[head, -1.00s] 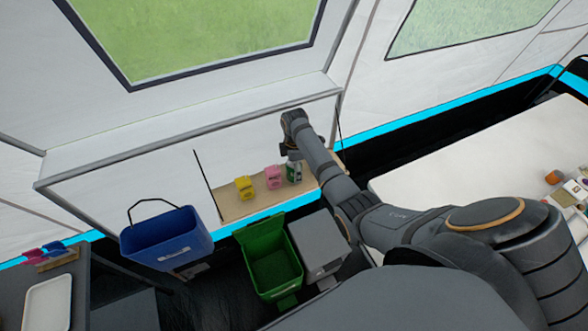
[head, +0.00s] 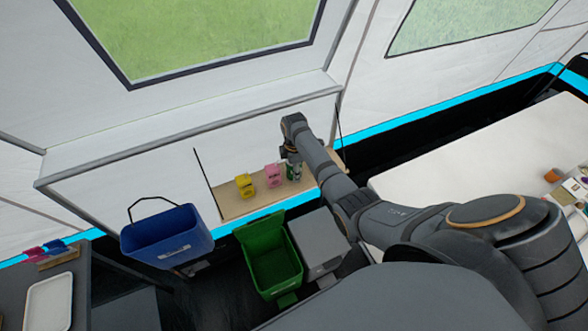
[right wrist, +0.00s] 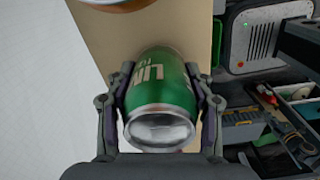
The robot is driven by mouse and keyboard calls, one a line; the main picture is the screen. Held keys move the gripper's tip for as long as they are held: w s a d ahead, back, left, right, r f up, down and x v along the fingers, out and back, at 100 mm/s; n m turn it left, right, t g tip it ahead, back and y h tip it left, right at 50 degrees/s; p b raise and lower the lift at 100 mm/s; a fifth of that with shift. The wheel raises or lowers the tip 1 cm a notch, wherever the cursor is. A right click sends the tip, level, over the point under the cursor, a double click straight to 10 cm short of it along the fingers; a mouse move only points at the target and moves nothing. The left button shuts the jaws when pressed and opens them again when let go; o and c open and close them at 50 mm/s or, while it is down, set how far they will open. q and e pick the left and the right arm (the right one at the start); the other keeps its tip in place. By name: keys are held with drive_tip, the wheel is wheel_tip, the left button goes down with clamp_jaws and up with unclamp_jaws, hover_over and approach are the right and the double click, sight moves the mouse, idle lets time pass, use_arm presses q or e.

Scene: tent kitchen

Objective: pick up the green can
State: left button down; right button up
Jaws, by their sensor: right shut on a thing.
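The green can (head: 293,171) stands at the right end of a wooden shelf (head: 235,206) in the head view. In the right wrist view the can (right wrist: 160,85) shows white lettering and a silver end, and lies between both fingers. My right gripper (right wrist: 162,108) is shut on the can, one finger on each side. In the head view my right gripper (head: 291,156) reaches the can from above and behind, and partly hides it. My left gripper is not in view.
A pink item (head: 272,176) and a yellow item (head: 244,186) stand left of the can on the shelf. A blue bin (head: 167,241), an open green bin (head: 274,265) and a grey box (head: 318,243) are below. A white table (head: 470,150) is at right.

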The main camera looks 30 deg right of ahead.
drive_tip(key=shift+r, duration=0.55)
drive_tip(key=r, duration=0.1)
drive_tip(key=s+r, duration=0.1)
drive_tip(key=r, duration=0.1)
drive_tip(key=s+a+r+p, duration=0.2)
drive_tip(key=s+r, duration=0.6)
drive_tip(key=s, duration=0.5)
drive_tip(key=shift+r+p, duration=0.35)
drive_tip(key=shift+r, duration=0.05)
